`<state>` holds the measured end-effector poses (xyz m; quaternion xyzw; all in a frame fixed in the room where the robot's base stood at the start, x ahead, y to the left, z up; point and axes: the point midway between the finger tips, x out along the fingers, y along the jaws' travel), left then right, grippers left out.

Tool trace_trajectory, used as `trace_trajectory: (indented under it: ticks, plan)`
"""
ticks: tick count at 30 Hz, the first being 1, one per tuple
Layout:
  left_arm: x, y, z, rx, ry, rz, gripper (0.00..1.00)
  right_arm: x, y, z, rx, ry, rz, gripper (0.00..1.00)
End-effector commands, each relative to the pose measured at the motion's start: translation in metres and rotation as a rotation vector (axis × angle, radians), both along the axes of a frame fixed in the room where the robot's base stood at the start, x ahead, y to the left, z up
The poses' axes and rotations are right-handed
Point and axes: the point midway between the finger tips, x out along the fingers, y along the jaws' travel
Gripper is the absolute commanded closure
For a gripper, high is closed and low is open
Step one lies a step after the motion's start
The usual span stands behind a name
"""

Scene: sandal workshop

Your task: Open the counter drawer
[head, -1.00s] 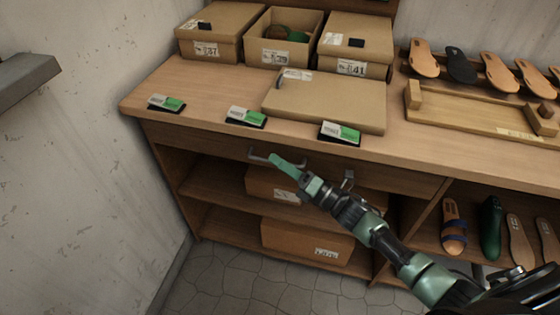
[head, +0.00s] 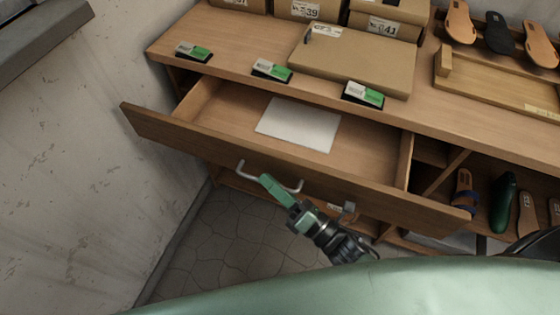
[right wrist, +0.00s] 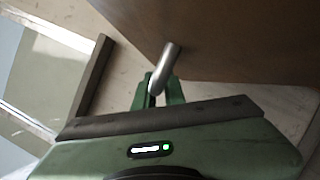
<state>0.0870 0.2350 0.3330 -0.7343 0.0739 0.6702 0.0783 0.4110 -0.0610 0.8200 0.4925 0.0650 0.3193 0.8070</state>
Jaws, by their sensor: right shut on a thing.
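The counter drawer (head: 362,147) is pulled well out from under the counter top in the head view. A white sheet (head: 299,125) lies flat inside it. The drawer has a metal bar handle (head: 242,171) on its front. My right gripper (head: 266,182) is shut on this handle, near its middle. In the right wrist view, the fingers (right wrist: 158,92) close around the metal handle (right wrist: 165,66), beside the brown drawer front (right wrist: 230,40). My left gripper is not in view.
Sandals (head: 460,22) rest at the back right. Shelves below hold more footwear (head: 503,200). A wall (head: 70,150) is at left.

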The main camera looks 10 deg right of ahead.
Motion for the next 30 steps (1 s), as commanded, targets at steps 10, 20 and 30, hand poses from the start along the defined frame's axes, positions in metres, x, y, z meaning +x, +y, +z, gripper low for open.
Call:
trace_trajectory:
  ticks: [10,20,30]
  plan:
    - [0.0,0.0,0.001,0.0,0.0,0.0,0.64,-0.021,0.013,-0.001,-0.003,0.002,0.0,1.0]
    - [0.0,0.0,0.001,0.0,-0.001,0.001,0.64,-0.021,0.014,-0.002,-0.003,0.002,0.0,1.0]
    - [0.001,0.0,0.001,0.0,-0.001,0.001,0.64,-0.021,0.014,-0.001,-0.002,0.0,0.0,0.8]
